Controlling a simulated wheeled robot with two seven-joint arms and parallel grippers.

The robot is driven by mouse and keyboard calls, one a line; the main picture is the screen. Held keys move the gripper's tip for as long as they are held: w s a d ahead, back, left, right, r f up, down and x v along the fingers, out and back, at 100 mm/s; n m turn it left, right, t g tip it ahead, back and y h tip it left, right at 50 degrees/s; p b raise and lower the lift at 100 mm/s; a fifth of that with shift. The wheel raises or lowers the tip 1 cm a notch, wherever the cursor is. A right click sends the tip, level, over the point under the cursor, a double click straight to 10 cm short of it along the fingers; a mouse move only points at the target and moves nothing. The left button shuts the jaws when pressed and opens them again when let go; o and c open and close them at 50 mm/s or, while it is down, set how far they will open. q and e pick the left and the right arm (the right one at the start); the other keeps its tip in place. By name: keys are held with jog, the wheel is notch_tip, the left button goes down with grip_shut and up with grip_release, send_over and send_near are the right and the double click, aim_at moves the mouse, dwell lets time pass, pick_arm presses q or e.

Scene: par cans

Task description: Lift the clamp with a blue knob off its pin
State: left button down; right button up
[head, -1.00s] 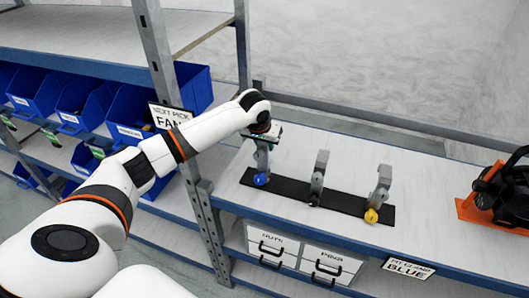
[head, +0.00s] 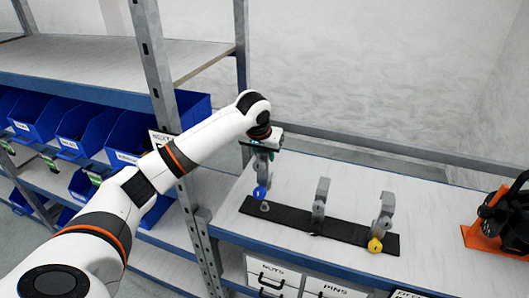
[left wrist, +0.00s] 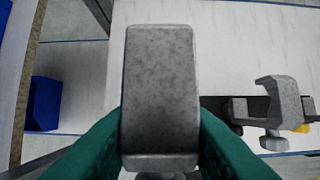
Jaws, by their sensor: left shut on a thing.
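The clamp with a blue knob (head: 260,192) hangs from my left gripper (head: 264,150) above the left end of the black strip. In the left wrist view the clamp's grey body (left wrist: 160,95) sits between the green fingers (left wrist: 160,145), which are shut on it. A small grey pin (head: 265,206) shows on the strip just below the blue knob, apart from the clamp. The black strip (head: 290,215) lies on the bench. My right gripper is not in view.
A grey clamp (head: 321,200) stands mid-strip. A clamp with a yellow knob (head: 375,245) stands at the strip's right end. An orange and black device (head: 495,225) sits at the far right. A grey upright post (head: 160,70) stands left of the bench, with blue bins (head: 85,130) beyond.

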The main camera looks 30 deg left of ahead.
pick_arm(q)
jog(key=shift+f+b, duration=0.5)
jog(key=shift+f, duration=2.05)
